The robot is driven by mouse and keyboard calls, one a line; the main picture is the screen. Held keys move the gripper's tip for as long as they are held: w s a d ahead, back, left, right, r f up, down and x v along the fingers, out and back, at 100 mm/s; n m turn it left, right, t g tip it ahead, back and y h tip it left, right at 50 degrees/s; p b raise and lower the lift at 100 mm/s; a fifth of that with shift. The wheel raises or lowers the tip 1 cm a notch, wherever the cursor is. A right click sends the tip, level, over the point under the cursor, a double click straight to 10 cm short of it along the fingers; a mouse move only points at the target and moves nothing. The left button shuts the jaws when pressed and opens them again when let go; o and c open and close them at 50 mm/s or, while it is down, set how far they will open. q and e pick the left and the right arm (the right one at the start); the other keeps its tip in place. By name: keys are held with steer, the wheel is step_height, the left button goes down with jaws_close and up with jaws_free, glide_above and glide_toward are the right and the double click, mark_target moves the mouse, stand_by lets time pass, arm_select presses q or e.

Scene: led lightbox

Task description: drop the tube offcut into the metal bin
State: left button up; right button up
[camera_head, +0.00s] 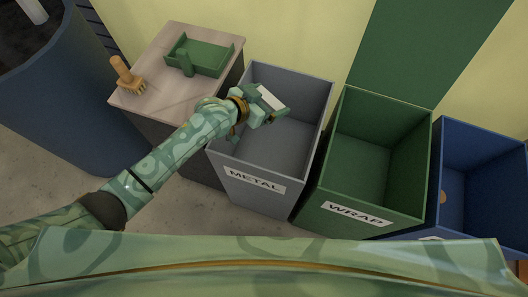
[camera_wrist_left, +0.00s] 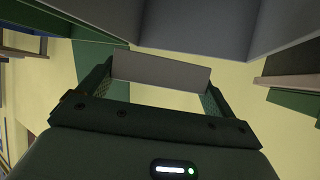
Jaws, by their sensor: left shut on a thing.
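The tube offcut (camera_head: 270,99) is a short pale piece held in my left gripper (camera_head: 268,104). In the left wrist view the offcut (camera_wrist_left: 161,72) spans between the two fingers of the left gripper (camera_wrist_left: 158,88), which is shut on it. The metal bin (camera_head: 252,180) is a grey open box labelled METAL. In the head view the gripper and offcut appear over the bin's opening, toward its back left part. The bin floor that shows looks bare; part is hidden by the gripper. My right gripper is not in view.
A green bin (camera_head: 366,214) labelled WRAP stands right of the metal bin, with a blue bin (camera_head: 490,210) beyond it. At left, a small table (camera_head: 160,55) bears a green dustpan-like tray (camera_head: 212,58) and a wooden brush (camera_head: 127,77). A large dark blue container (camera_head: 75,125) stands far left.

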arm_select(q)
step_height(320, 180, down, 5)
steer(key=b, duration=0.3)
steer(key=shift+r, duration=0.1)
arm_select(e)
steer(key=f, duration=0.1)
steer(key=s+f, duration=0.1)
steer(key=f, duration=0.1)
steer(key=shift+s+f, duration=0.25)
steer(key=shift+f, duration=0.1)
arm_select(q)
steer(key=o, duration=0.7)
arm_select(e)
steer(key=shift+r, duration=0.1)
arm_select(q)
steer(key=p+v, duration=0.6)
steer(key=v, duration=1)
steer(key=shift+s+a+r+p, duration=0.1)
steer(key=shift+s+p, duration=0.1)
steer(key=shift+p, duration=0.15)
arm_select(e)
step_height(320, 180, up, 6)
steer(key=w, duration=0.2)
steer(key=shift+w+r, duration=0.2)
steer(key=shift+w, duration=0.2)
